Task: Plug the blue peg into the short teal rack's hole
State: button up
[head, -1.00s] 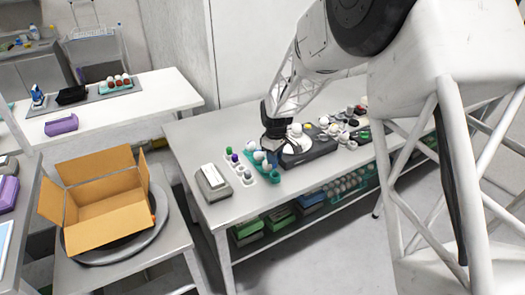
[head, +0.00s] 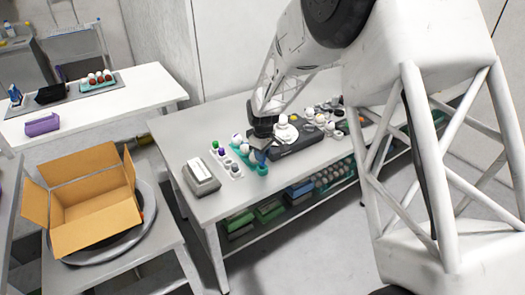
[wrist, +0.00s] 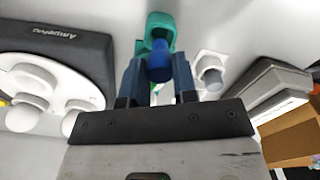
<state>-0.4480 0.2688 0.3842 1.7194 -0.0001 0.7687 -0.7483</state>
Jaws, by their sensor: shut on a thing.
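The blue peg (wrist: 158,62) is between the two blue-grey fingers of my gripper (wrist: 157,78) in the wrist view, held with its round end showing. The teal rack (wrist: 161,22) is just beyond the peg in that view. The peg overlaps the rack there, and I cannot tell whether it is in the hole or above it. In the head view my gripper (head: 261,152) is over the near end of the teal rack (head: 262,170). The peg is not clear in that view, hidden by the fingers.
A grey box (head: 201,178) lies farther left. A black device (head: 300,139) with white round things is close on the right, with more small items beyond.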

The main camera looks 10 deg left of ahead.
jog(key=shift+f, duration=1.2)
jog(key=shift+f, duration=0.55)
dwell(1.4)
jog(key=o, duration=1)
jog(key=shift+c, duration=0.2)
jog(key=shift+r, duration=0.1)
jog(key=shift+r, duration=3.8)
notch_tip(320, 180, up, 6)
